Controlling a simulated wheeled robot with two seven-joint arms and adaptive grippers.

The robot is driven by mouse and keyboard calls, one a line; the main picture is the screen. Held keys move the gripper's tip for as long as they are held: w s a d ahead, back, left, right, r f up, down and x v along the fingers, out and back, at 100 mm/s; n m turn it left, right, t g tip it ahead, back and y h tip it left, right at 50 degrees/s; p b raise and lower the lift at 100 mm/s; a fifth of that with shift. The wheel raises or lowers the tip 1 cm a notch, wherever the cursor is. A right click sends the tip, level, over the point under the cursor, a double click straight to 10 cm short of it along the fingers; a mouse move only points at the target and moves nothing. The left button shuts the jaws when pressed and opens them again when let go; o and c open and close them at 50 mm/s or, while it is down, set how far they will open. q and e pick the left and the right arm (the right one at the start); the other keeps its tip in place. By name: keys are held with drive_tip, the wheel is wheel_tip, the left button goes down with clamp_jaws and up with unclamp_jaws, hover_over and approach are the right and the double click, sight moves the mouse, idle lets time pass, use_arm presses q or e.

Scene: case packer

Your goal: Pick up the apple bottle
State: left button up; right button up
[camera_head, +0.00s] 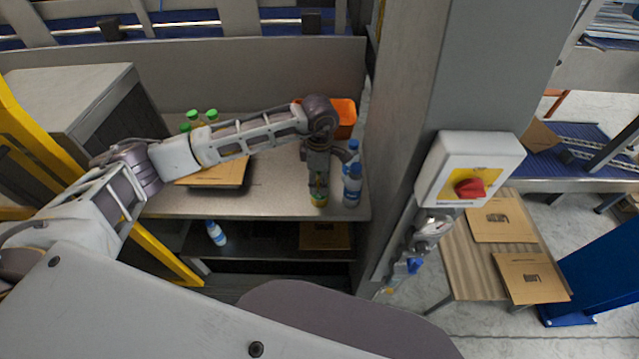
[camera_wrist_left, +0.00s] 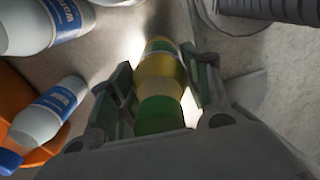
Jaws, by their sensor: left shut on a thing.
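The apple bottle (camera_head: 319,201) is yellow with a green cap and is near the front right of the grey table. My left gripper (camera_head: 318,185) reaches down from above and is shut on it. In the left wrist view the bottle's green cap and yellow body (camera_wrist_left: 160,75) are between the two fingers of the left gripper (camera_wrist_left: 155,95). I cannot tell whether the bottle's base touches the table. My right gripper is not in view.
Two blue-capped water bottles (camera_head: 352,187) stand close to the right of the apple bottle. An orange bin (camera_head: 344,112) is behind. Several green-capped bottles (camera_head: 194,117) and flat cardboard (camera_head: 214,174) are to the left. A grey column (camera_head: 410,130) borders the table's right side.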

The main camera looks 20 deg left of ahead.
use_arm(q)
drive_tip(key=shift+r, duration=0.1)
wheel_tip(320, 180, up, 10)
drive_tip(key=b, duration=0.2)
idle(0.5)
drive_tip(key=shift+m, duration=0.4)
idle(0.4)
